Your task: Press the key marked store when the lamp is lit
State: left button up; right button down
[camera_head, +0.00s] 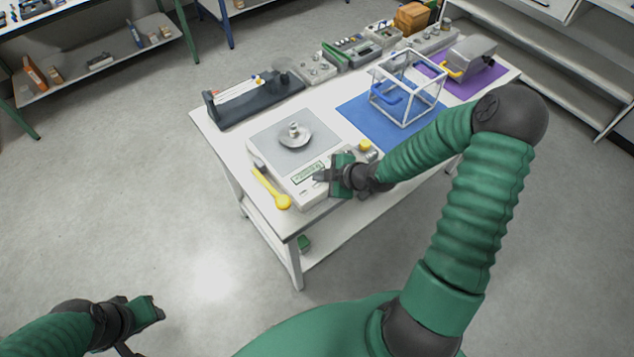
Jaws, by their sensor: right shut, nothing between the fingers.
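A white weighing scale (257,157) stands near the front left end of the white table, with a metal weight (294,132) in a dish on its grey plate. Its greenish display (306,174) faces me. The keys on the panel are too small to read, and I cannot tell which one is marked store or whether a lamp is lit. My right gripper (318,178) is shut and empty, its tip over the scale's front panel beside the display; I cannot tell if it touches. My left gripper (155,309) is low at the left, away from the table; its jaws are unclear.
A yellow spoon-like tool (272,189) lies along the scale's left side. A dark rack (254,101) stands behind. A white-framed box (407,88) is on a blue mat (362,118), and a grey device (471,57) is on a purple mat. My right arm crosses the table's front.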

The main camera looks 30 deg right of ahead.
jog(key=shift+a, duration=0.2)
jog(key=shift+a+f, duration=0.15)
jog(key=shift+f, duration=0.1)
jog(key=shift+d+f, duration=0.1)
jog(key=shift+d, duration=0.1)
jog(key=shift+a+f+b, duration=0.1)
jog(key=shift+f+b, duration=0.2)
jog(key=shift+b, duration=0.2)
dwell(0.4)
jog(key=shift+r+p, duration=0.8)
jog(key=shift+p, duration=0.15)
